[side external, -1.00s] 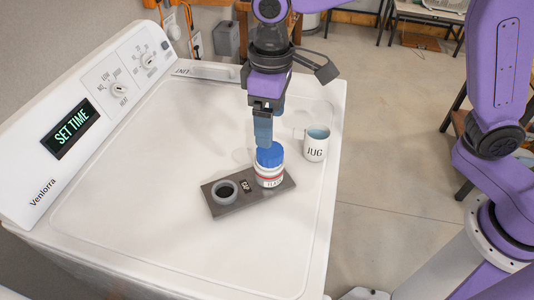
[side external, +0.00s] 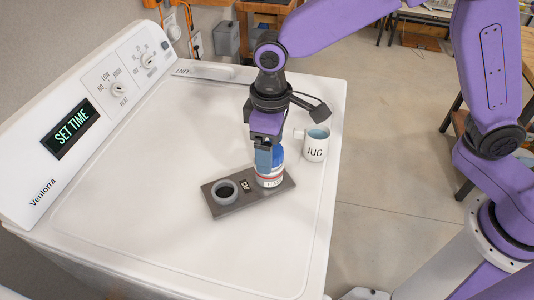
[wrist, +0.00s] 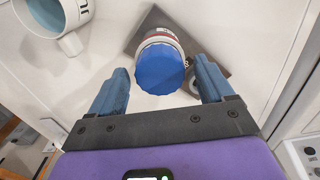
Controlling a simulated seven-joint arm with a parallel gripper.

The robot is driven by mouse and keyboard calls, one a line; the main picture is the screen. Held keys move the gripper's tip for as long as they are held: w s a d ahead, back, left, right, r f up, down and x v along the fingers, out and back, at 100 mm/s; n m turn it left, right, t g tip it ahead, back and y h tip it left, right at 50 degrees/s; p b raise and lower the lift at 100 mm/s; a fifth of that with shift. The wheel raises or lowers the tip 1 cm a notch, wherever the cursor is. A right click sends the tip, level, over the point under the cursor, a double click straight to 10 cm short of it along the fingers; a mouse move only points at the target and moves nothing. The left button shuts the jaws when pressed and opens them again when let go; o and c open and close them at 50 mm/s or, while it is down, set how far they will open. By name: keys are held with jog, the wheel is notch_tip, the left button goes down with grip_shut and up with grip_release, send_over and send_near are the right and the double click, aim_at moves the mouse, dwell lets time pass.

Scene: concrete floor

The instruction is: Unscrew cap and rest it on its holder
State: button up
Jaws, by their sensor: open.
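A white bottle (side external: 270,180) with a red band and lettering stands upright on a dark board (side external: 224,208). Its blue ridged cap (wrist: 160,69) is on top; in the side view my fingers partly hide it. A grey ring-shaped holder (side external: 226,190) stands on the same board, left of the bottle, beside a "CAP" label. My gripper (side external: 269,160) points down at the cap. In the wrist view my gripper (wrist: 163,86) is open, with one blue finger on each side of the cap and gaps showing between. The cap lies slightly beyond the fingertips in that view.
A white mug (side external: 315,145) marked "JUG" stands behind and right of the bottle, close to my wrist. The white machine top (side external: 140,190) is clear to the left and front. Its control panel (side external: 90,110) rises at the left.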

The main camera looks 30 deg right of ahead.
jog(key=c, duration=1.3)
jog(key=n, duration=0.4)
jog(key=shift+c, duration=0.2)
jog(key=shift+n, duration=1)
jog(key=shift+w+n, duration=0.1)
jog(key=shift+n, duration=1.1)
jog(key=n, duration=0.3)
jog(key=shift+n, duration=0.3)
jog(key=shift+c, duration=0.6)
jog(key=n, duration=0.4)
jog(key=shift+n, duration=0.4)
jog(key=shift+w+n, duration=0.1)
jog(key=shift+n, duration=0.5)
